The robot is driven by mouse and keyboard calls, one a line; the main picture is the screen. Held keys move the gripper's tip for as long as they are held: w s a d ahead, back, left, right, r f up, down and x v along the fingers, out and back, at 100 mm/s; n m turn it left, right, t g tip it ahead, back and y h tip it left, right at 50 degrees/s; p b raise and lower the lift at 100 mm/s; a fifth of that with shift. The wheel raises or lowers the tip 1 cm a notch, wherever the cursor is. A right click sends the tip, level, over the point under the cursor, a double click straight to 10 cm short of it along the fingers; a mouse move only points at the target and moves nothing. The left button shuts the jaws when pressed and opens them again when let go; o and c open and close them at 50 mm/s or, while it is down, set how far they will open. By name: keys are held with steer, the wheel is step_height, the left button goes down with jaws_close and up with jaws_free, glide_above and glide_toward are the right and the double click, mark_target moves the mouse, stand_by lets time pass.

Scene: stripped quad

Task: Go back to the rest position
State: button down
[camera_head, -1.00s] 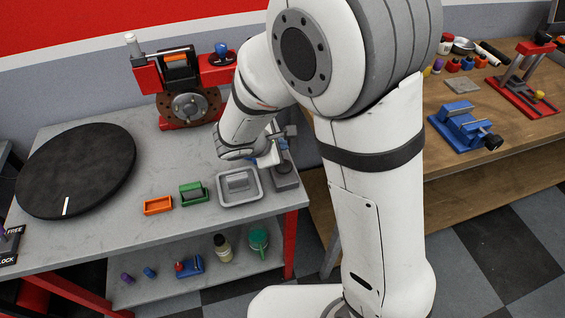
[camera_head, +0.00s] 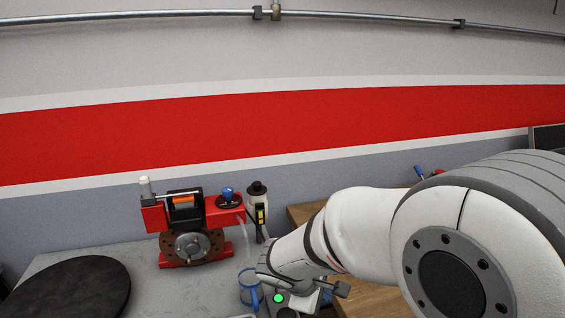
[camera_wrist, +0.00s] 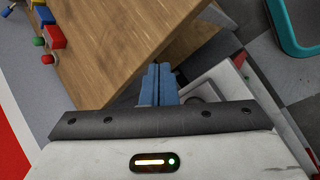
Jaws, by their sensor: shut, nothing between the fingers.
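My gripper (camera_wrist: 157,85) shows in the wrist view as two blue fingers pressed together with nothing between them. They point toward a brown wooden bench top (camera_wrist: 130,45) and its edge, apart from any loose object. In the head view my white arm reaches down across the right side, and its wrist hangs low near the bottom edge. The fingers cannot be made out clearly there.
A red fixture (camera_head: 192,225) with a round flange stands at the back of the grey bench (camera_head: 140,262). A black disc (camera_head: 70,290) lies at left. In the wrist view several coloured parts (camera_wrist: 50,38) lie on the wooden bench.

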steer(key=s+d+r+m+y, duration=0.3)
steer(key=s+m, duration=0.3)
steer(key=s, duration=0.1)
steer(key=s+d+r+m+g+y, duration=0.1)
steer(key=s+d+r+m+y, duration=0.1)
steer(key=s+r+m, duration=0.2)
steer(key=shift+s+d+r+m+y, duration=0.2)
steer(key=shift+s+d+m+y, duration=0.2)
steer(key=shift+s+m, duration=1.1)
steer(key=shift+s, duration=0.1)
